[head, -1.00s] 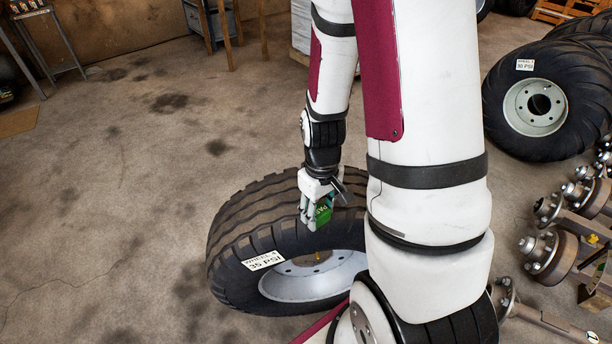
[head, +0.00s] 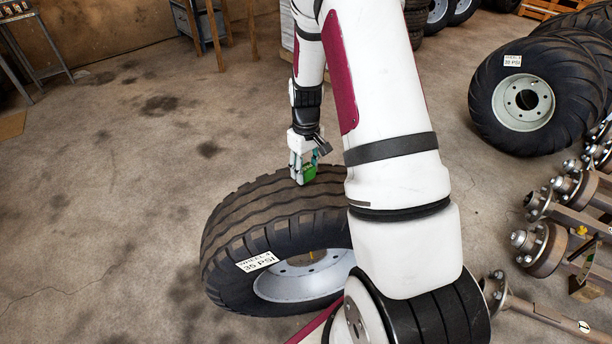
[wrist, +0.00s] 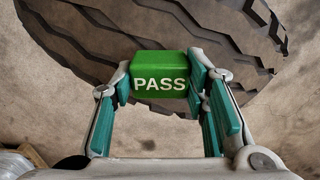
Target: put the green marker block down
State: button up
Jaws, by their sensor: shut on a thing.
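The green marker block (head: 308,174) is in my gripper (head: 303,172) in the head view, at the far upper edge of a large tyre's tread. In the wrist view the green block (wrist: 160,68) reads "PASS" and sits between the teal-padded fingers of my gripper (wrist: 160,85). The tyre (head: 262,215) has a label reading "WHEEL 4, 35 PSI". In the wrist view the tyre tread (wrist: 130,25) lies behind the block, with concrete floor nearer. I cannot tell whether the block touches the tyre.
Bare concrete floor (head: 110,210) is open on the left. Another wheel (head: 525,98) stands at the upper right. Axles with hubs (head: 540,245) lie along the right side. A metal table (head: 30,45) stands at the upper left.

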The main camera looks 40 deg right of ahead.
aim_at(306, 177)
jog(key=shift+s+a+f, duration=0.1)
jog(key=shift+f, duration=1.3)
jog(key=shift+f, duration=0.15)
jog(key=o, duration=1.1)
jog(key=shift+o, duration=0.2)
